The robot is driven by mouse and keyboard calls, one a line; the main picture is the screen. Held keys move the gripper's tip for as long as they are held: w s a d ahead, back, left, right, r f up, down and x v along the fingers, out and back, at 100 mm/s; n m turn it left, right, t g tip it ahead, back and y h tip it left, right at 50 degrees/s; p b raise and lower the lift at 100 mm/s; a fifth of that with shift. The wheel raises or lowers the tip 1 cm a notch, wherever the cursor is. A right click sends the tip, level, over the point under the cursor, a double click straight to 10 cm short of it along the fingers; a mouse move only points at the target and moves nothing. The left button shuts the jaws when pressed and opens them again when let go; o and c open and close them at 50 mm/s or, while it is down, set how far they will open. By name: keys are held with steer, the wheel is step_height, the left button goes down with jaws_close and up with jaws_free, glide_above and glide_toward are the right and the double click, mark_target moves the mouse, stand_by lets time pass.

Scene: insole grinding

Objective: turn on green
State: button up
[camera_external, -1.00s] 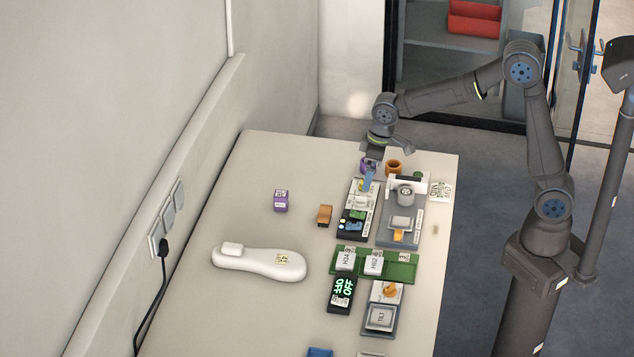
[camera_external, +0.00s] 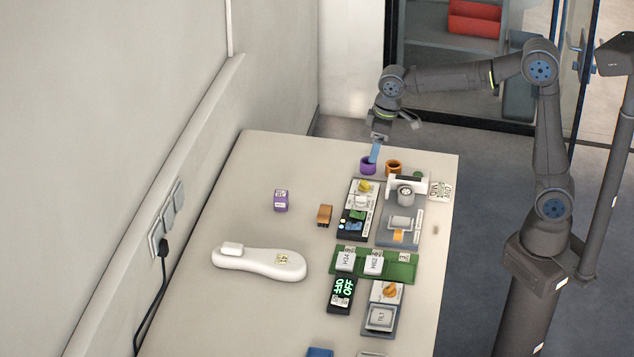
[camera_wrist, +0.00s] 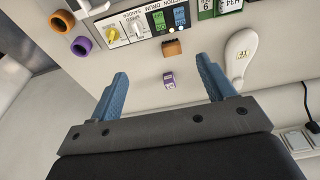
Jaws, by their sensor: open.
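A black and white panel (camera_external: 357,212) stands on the table with a yellow knob (camera_external: 365,186), a white switch and small green and blue buttons. In the wrist view the panel is near the top edge, with the yellow knob (camera_wrist: 112,34), the green button (camera_wrist: 158,20) and the blue button (camera_wrist: 180,16). Whether the green button is lit, I cannot tell. My gripper (camera_external: 376,150) is above the far end of the table, behind the panel. In the wrist view my gripper (camera_wrist: 162,86) has its blue fingers wide apart with nothing between them.
Purple (camera_external: 368,165) and orange (camera_external: 393,167) rings stand at the far end. A grey fixture (camera_external: 400,235) is right of the panel. A green tray (camera_external: 404,268) holds white blocks. An orange block (camera_external: 325,214), purple block (camera_external: 281,201) and white insole form (camera_external: 258,262) lie left.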

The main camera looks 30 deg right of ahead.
mark_target(351, 211)
steer(key=f, duration=0.2)
steer(key=w+a+f, duration=0.1)
steer(key=f, duration=0.2)
steer(key=w+a+f, duration=0.1)
steer(key=f, duration=0.1)
steer(key=shift+w+f, duration=0.1)
steer(key=shift+f, duration=0.25)
jaws_close()
steer(key=shift+a+f, duration=0.1)
steer(key=f, duration=0.4)
steer(key=w+a+f, duration=0.1)
steer(key=f, duration=0.7)
steer(key=shift+w+a+f, duration=0.3)
steer(key=shift+f, duration=0.1)
steer(key=shift+w+f, duration=0.1)
steer(key=shift+f, duration=0.4)
steer(key=shift+a, duration=0.1)
